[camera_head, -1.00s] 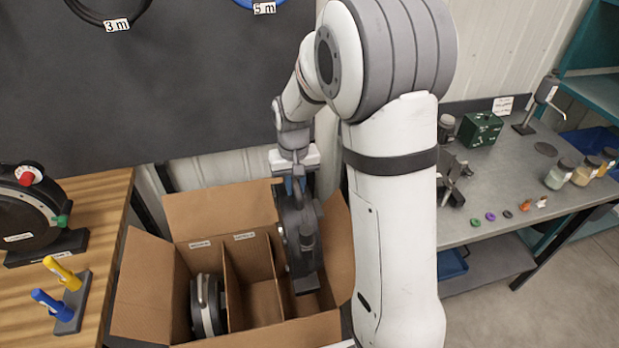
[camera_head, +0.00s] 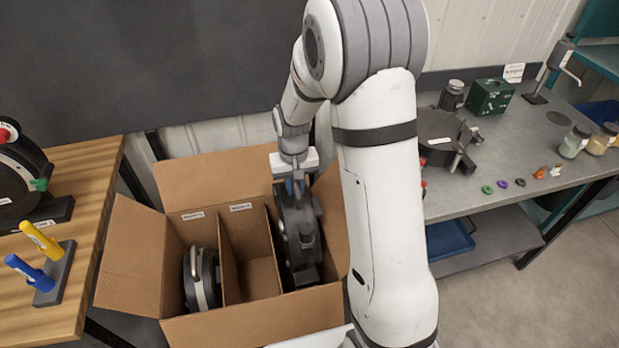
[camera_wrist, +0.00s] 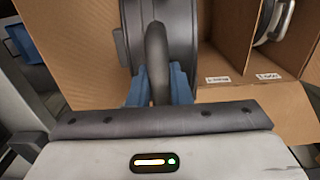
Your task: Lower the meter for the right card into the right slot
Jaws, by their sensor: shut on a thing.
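A cardboard box (camera_head: 245,319) has three upright slots. My gripper (camera_head: 294,182) is shut on the dark handle of a black and grey meter (camera_head: 297,235). The held meter is upright, with its lower part inside the right slot and its top near the rim. In the wrist view, the blue fingers of my gripper (camera_wrist: 160,88) clasp the handle of the held meter (camera_wrist: 173,20). Another meter (camera_head: 202,279) stands in the left slot. The middle slot is empty. Small cards mark the left (camera_head: 193,215) and middle (camera_head: 241,207) slots; no card shows at the right slot.
A wooden table (camera_head: 98,185) at left holds a black reel and a stand with yellow and blue handles. A grey bench (camera_head: 500,150) at right carries jars, a green box and small coloured pieces. The box flaps (camera_head: 135,262) spread outward. My arm stands close to the right flap.

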